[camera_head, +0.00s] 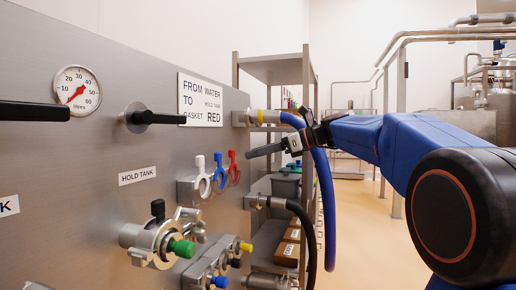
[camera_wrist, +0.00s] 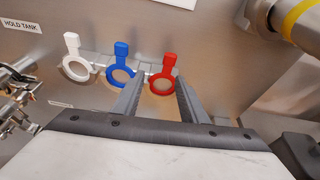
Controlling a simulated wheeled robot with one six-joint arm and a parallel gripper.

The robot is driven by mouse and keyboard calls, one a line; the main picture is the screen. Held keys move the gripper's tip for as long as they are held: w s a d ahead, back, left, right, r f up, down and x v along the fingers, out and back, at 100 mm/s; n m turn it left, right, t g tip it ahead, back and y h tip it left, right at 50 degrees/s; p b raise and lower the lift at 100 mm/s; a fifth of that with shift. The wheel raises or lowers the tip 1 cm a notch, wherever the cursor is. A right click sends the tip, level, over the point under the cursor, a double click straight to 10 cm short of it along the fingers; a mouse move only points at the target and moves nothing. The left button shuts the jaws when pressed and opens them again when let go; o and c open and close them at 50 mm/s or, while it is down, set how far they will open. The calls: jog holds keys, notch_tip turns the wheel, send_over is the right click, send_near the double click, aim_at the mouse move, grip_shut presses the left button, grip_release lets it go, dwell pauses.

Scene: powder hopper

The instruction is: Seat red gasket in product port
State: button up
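The red gasket (camera_head: 233,168), a ring with an upright tab, hangs on the panel rack at the right end of the row. In the wrist view the red gasket (camera_wrist: 169,66) appears between the fingertips. My gripper (camera_head: 250,154) is in front of the rack, just right of the red gasket. In the wrist view my gripper (camera_wrist: 159,80) is open, with nothing visibly held. A port fitting with a green-knobbed clamp (camera_head: 160,243) is below the HOLD TANK label (camera_head: 137,175). No label reading "product" is legible, so I cannot tell which port that is.
A blue gasket (camera_head: 219,172) and a white gasket (camera_head: 201,176) hang left of the red one. A sign (camera_head: 201,100) reads "from water to hold tank, gasket red". A blue hose (camera_head: 326,200) and a black hose (camera_head: 300,218) hang at right. Handles (camera_head: 155,117) protrude from the panel.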

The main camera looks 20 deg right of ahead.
aim_at(234, 153)
jog(key=shift+m, duration=0.3)
jog(key=shift+w+a+f, duration=0.15)
jog(key=shift+w+a, duration=1)
jog(key=shift+w, duration=0.05)
jog(key=shift+w+a+f, duration=0.2)
jog(key=shift+w+a, duration=1)
jog(key=shift+w+a+f, duration=0.15)
jog(key=shift+w+a, duration=1)
jog(key=shift+w, duration=0.05)
jog(key=shift+c, duration=0.3)
jog(key=c, duration=0.8)
